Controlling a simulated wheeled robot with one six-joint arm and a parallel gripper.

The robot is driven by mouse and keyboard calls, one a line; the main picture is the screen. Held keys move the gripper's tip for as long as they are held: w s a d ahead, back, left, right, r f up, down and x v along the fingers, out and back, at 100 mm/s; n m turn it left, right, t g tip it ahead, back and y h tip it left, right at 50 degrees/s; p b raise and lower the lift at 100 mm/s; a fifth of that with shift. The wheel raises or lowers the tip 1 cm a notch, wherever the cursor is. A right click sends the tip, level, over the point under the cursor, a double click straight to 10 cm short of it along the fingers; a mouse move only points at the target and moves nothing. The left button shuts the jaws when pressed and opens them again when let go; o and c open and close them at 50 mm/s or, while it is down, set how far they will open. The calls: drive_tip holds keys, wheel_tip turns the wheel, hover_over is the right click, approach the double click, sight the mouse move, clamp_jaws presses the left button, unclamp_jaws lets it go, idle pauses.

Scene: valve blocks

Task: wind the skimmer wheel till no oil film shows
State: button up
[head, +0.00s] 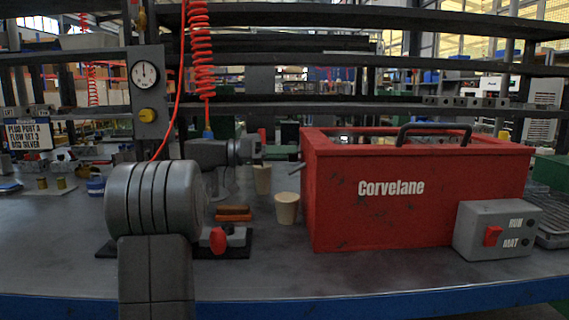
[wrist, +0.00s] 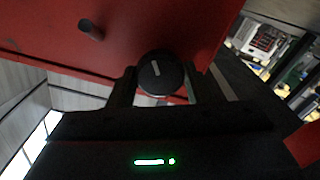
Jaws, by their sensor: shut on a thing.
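The red Corvelane tank (head: 405,210) stands on the bench right of centre, with a black handle on top. I cannot make out any oil film at its top opening. The skimmer wheel shows in the wrist view as a round black knob (wrist: 161,74) with a white mark, against the tank's red side. My gripper (wrist: 160,90) is shut on this knob, one finger on each side. In the head view my gripper (head: 258,149) is at the tank's left side, and the knob is hidden there.
A dark peg (wrist: 91,29) juts from the red side near the knob. A grey switch box (head: 497,230) with a red switch stands at the tank's front right. Cups (head: 286,208) and a small vise (head: 225,240) stand left of the tank. A red coiled hose (head: 201,50) hangs above my arm.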

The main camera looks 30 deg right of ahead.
drive_tip(key=m, duration=0.4)
drive_tip(key=shift+f+m, duration=0.1)
drive_tip(key=shift+m, duration=0.2)
idle(0.3)
drive_tip(key=o, duration=1)
drive_tip(key=shift+c, duration=0.2)
drive_tip(key=shift+w+a, duration=0.1)
drive_tip(key=p+v, duration=0.3)
drive_tip(key=v, duration=1)
drive_tip(key=shift+a+p, duration=0.25)
drive_tip(key=shift+p, duration=0.15)
drive_tip(key=shift+d, duration=0.1)
